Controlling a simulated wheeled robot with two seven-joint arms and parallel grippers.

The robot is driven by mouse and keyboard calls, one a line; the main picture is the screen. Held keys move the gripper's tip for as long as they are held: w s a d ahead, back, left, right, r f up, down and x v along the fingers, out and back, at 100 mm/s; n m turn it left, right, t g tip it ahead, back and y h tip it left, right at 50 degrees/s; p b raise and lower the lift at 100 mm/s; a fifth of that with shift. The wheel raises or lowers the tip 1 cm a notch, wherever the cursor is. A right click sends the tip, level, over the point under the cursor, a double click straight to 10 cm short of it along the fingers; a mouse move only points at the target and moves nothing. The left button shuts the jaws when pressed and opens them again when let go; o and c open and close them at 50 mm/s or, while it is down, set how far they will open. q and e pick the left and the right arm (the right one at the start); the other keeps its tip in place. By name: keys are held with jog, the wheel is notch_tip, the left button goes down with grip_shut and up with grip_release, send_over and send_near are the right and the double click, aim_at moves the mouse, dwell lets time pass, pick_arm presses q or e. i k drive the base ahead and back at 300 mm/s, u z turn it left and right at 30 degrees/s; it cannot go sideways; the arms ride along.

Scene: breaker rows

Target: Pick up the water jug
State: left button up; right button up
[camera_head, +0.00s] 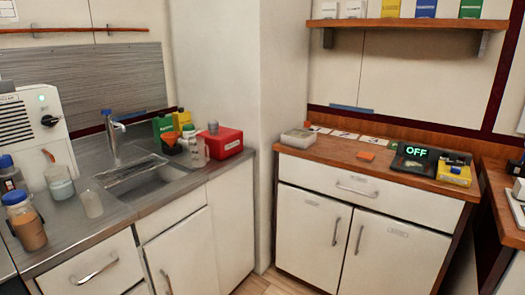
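A clear container with pale bluish liquid in its lower part (60,188) stands on the left counter, in front of the white machine. It looks most like the water jug, but I cannot be sure at this size. A small orange-red piece (48,155) shows at its top. A translucent, frosted cup (91,203) stands just right of it. A bottle with a blue cap and brown contents (27,227) stands to its front left. Neither of my grippers is in view.
A sink (150,178) with a tap (112,138) lies right of the containers. Bottles and a red box (221,142) crowd the counter behind it. A dark device reading OFF (413,160) sits on the right wooden-topped cabinet (325,151). Floor shows between the cabinets.

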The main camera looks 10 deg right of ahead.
aim_at(197, 146)
jog(key=z, duration=0.4)
jog(key=i, duration=0.45)
jog(key=z, duration=0.7)
jog(key=i, duration=0.85)
jog(key=u, duration=0.05)
